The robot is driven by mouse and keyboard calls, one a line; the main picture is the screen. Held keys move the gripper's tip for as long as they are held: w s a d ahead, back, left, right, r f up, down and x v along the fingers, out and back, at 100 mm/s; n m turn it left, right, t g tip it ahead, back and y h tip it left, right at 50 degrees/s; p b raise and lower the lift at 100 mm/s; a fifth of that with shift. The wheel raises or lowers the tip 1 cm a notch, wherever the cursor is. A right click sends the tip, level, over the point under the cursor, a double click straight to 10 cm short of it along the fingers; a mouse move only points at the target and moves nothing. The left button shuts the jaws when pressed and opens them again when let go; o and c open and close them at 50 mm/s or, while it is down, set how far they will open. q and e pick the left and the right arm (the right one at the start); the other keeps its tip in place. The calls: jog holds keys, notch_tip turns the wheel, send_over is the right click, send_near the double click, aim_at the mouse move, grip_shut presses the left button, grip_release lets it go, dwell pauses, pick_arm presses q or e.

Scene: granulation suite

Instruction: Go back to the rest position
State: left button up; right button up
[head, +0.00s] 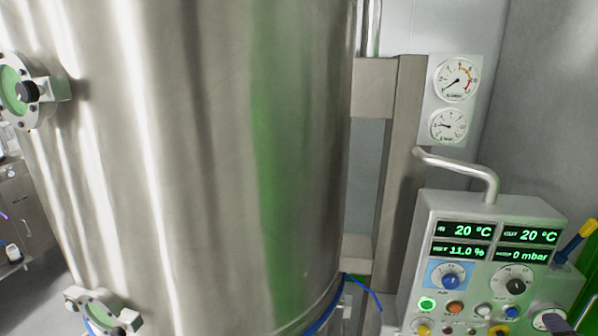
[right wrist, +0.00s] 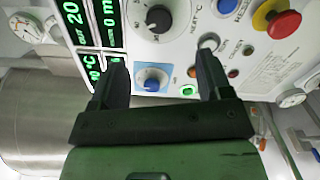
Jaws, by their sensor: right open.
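My right gripper (right wrist: 162,74) is open and empty in the right wrist view, its two dark fingers pointing at the control panel (right wrist: 265,50). A blue knob (right wrist: 152,79) on a light-blue plate shows between the fingers; I see no contact with it. In the head view the same panel (head: 428,240) stands at lower right, with the blue knob (head: 447,276) below green readouts (head: 464,230) of 20 °C and 11.0 %. My left gripper is not in the head view, and my right gripper cannot be clearly made out there.
A large steel vessel (head: 200,150) fills the left and middle of the head view, with round ports (head: 20,92) on its left side. A bent pipe (head: 460,165) rises behind the panel, below two gauges (head: 455,80). A red emergency button (right wrist: 284,24) sticks out of the panel.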

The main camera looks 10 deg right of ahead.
jog(key=s+a+f+m+g+p, duration=0.2)
jog(key=s+a+f+m+g, duration=0.8)
jog(key=s+a+f+m, duration=0.25)
jog(key=s+a+r+m+g+y+p, duration=0.1)
jog(key=s+a+y+p, duration=0.2)
jog(key=a, duration=1.1)
jog(key=s+a+m+g+y+p, duration=0.1)
jog(key=s+a+y+p, duration=0.3)
jog(key=a, duration=1)
jog(key=s+p, duration=0.2)
jog(key=s, duration=0.2)
jog(key=shift+r+g+y, duration=0.3)
jog(key=shift+r+g, duration=0.1)
jog(key=shift+s, duration=0.1)
